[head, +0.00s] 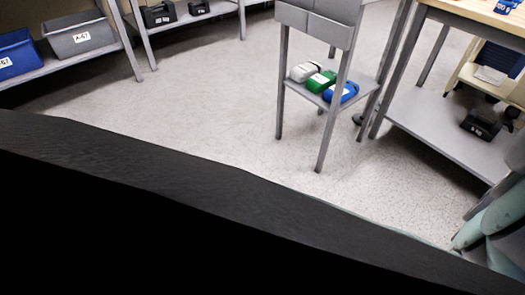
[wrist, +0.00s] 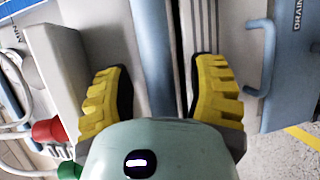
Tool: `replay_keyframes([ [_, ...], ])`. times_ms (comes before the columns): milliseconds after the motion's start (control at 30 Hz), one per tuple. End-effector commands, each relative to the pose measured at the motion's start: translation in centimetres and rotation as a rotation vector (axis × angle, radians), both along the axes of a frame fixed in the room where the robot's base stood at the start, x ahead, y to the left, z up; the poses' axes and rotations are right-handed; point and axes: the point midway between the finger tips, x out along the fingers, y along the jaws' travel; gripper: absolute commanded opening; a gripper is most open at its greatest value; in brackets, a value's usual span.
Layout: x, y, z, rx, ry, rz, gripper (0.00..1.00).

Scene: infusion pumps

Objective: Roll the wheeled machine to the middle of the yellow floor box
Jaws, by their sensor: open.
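In the wrist view, my gripper (wrist: 161,68) is open, its two yellow ridged fingers spread apart. A blue-grey upright bar (wrist: 152,45) runs between the fingertips; I cannot tell whether they touch it. Pale and blue panels surround it, seemingly the wheeled machine (wrist: 283,75), with a blue handle (wrist: 262,55) to the right of the fingers. A strip of yellow floor tape (wrist: 303,137) shows at the lower right of the wrist view, part of the floor box. The rest of the box and the machine's wheels are hidden. My gripper is outside the head view.
In the head view, a grey stand (head: 348,85) holds white, green and blue items. A workbench (head: 440,115) stands at right and shelves with bins (head: 80,38) at left. The floor (head: 200,110) between is clear. A large dark shape covers the bottom. Red (wrist: 46,131) and green parts sit left in the wrist view.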

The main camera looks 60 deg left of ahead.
Motion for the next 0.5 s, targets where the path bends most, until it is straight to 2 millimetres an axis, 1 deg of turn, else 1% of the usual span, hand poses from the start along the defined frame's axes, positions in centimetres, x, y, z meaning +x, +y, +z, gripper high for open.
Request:
replay_keyframes([
  [100, -0.03, -0.02, 0.01, 0.0, -0.001, -0.001, 0.57],
  [133, -0.04, -0.02, 0.01, 0.0, -0.001, -0.001, 0.6],
  [500, -0.01, 0.0, 0.01, 0.001, -0.001, -0.001, 0.21],
])
